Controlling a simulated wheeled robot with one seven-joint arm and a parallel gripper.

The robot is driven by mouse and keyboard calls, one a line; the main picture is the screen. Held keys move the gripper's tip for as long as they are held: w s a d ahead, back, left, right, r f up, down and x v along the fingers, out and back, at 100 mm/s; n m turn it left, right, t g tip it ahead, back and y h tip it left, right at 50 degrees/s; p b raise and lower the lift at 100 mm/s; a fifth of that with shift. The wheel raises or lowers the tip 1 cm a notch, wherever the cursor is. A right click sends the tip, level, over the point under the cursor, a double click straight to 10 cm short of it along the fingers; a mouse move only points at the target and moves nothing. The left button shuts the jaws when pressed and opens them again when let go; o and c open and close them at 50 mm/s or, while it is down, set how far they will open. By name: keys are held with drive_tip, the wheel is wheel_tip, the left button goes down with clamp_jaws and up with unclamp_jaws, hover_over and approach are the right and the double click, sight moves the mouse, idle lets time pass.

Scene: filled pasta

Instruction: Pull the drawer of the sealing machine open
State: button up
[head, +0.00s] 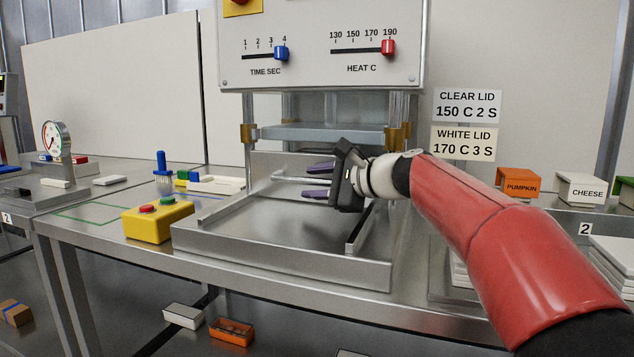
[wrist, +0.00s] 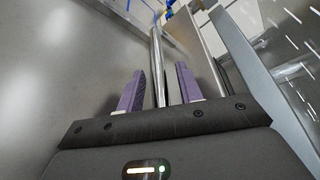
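The sealing machine (head: 235,72) stands on the steel bench, with a control panel above a metal press plate (head: 320,133). Under the plate is the drawer's grey upright front (head: 262,163), set back at the rear of a low metal base (head: 285,262). A thin bar handle (head: 290,180) sticks out from that front. My gripper (head: 318,180) reaches in from the right, its two purple fingers above and below the bar. In the wrist view the bar (wrist: 158,70) runs between the open fingers (wrist: 158,92), with visible gaps. My gripper hides part of the drawer front.
A yellow button box (head: 158,222) stands left of the base. The base's front area is bare between its side rails. Lid setting signs (head: 466,106) hang at right, above orange and white boxes (head: 580,189). A dial gauge (head: 56,140) is at far left.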

clamp_jaws()
drive_tip(key=shift+s, duration=0.1)
drive_tip(key=s+a+b, duration=0.3)
drive_tip(key=s+a, duration=0.1)
drive_tip(key=s, duration=0.7)
drive_tip(key=s+a+b, duration=0.3)
drive_tip(key=s+a, duration=0.1)
drive_tip(key=s, duration=0.8)
drive_tip(key=shift+a, duration=0.15)
drive_tip(key=shift+o, duration=0.4)
unclamp_jaws()
drive_tip(key=v, duration=0.7)
drive_tip(key=shift+s+d, duration=0.2)
drive_tip(key=shift+d, duration=0.1)
drive_tip(key=shift+r, duration=0.1)
